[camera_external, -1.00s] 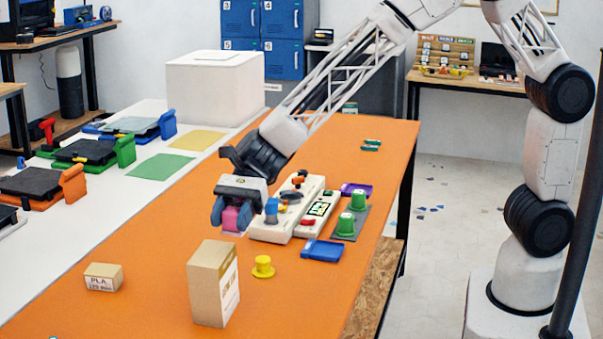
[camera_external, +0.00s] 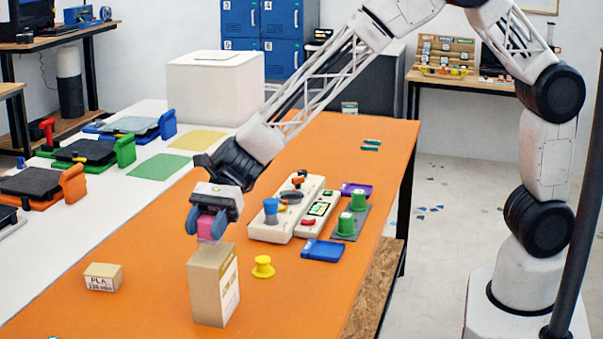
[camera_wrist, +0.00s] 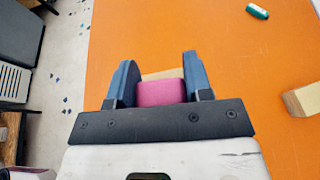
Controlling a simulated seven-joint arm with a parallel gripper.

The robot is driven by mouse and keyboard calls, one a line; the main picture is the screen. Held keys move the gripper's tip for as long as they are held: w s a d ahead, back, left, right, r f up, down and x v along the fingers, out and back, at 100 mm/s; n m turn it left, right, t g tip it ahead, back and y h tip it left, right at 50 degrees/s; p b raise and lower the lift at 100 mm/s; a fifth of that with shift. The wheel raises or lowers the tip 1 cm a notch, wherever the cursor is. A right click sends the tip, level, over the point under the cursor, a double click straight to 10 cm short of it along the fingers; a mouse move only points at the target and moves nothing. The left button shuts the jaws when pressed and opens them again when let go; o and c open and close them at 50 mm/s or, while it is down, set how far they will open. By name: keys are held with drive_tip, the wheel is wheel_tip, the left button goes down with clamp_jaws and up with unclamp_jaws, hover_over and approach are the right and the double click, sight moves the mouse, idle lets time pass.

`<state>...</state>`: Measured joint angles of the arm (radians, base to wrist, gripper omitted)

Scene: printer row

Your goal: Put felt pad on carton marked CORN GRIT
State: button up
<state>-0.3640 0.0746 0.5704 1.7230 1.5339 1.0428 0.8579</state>
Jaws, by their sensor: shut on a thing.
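My gripper (camera_external: 207,230) is shut on a pink block (camera_external: 208,227), which I take to be the felt pad. The pad also shows between the blue fingers in the wrist view (camera_wrist: 161,93). A tall tan carton (camera_external: 207,290) stands upright on the orange table, with a white and yellow label on its right side; the lettering is too small to read. The pad is at the carton's top; I cannot tell whether it touches. In the wrist view a tan strip of the carton (camera_wrist: 163,74) shows just beyond the pad.
A small tan box marked PLA (camera_external: 103,277) lies left of the carton. A yellow spool-shaped piece (camera_external: 263,267) stands close to its right. A blue tray (camera_external: 323,250), a white control panel (camera_external: 288,213) and green knobbed pieces (camera_external: 346,224) sit behind.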

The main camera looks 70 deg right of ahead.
drive_tip(key=shift+f, duration=1.35)
drive_tip(key=shift+f, duration=0.1)
drive_tip(key=o, duration=0.9)
drive_tip(key=shift+v, duration=6.05)
